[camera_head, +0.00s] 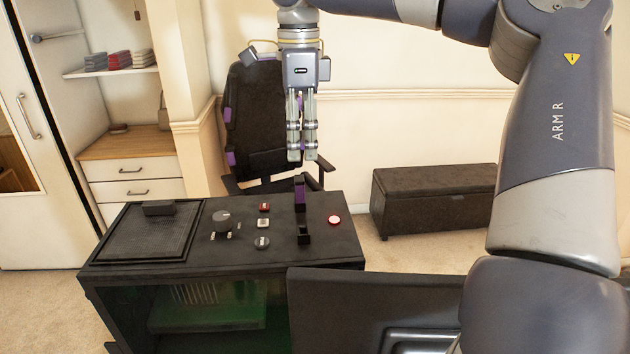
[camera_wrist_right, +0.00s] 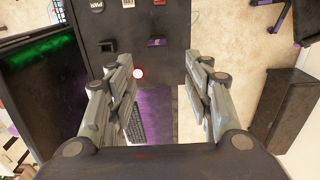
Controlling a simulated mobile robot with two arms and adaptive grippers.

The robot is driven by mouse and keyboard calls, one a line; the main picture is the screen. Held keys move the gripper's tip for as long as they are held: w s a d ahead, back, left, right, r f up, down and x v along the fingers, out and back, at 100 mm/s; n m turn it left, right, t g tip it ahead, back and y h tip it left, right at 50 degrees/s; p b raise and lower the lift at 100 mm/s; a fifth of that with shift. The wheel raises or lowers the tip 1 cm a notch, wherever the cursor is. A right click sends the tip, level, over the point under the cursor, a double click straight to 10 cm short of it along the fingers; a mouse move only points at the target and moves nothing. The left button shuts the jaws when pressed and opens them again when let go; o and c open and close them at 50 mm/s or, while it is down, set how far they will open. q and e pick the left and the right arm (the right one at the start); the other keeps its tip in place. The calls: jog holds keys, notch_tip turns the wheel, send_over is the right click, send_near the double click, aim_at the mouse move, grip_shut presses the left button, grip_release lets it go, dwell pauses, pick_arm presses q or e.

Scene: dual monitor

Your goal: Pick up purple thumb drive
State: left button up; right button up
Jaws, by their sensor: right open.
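The purple thumb drive (camera_head: 299,190) seems to be the slim purple and black piece standing upright in a dark slot on top of the black box (camera_head: 130,270). In the right wrist view a small dark piece with a purple edge (camera_wrist_right: 157,43) lies ahead of the fingertips, probably the same thing. My right gripper (camera_head: 302,158) points down above it and looks clear of it. In the wrist view its fingers (camera_wrist_right: 160,62) are spread, with nothing held between them. My left gripper is not in view.
A glowing red button (camera_head: 334,219), a knob (camera_head: 222,220) and small buttons surround the slot. A dark monitor (camera_head: 350,310) stands in front. An office chair (camera_head: 258,120) is behind the box, and a dark bench (camera_head: 435,197) stands by the wall.

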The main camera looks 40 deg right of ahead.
aim_at(299, 178)
jog(key=f, duration=0.2)
jog(key=a+f, duration=0.1)
jog(key=shift+w+f, duration=0.2)
jog(key=shift+w, duration=0.2)
jog(key=shift+s+d+f+p, duration=0.15)
jog(key=shift+s+f+p, duration=0.1)
jog(key=shift+f+p, duration=0.35)
jog(key=shift+s+d+f+p, duration=0.2)
jog(key=shift+f+p, duration=0.15)
jog(key=shift+f, duration=0.3)
notch_tip(299, 178, down, 2)
jog(key=shift+a+f+p, duration=0.1)
jog(key=shift+p, duration=0.2)
jog(key=shift+w+f, duration=0.1)
jog(key=shift+f, duration=0.2)
jog(key=shift+a+f, duration=0.1)
jog(key=shift+c, duration=0.8)
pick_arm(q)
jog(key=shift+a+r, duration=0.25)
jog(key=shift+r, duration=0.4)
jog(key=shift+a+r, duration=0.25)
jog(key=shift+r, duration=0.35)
pick_arm(e)
jog(key=c, duration=0.8)
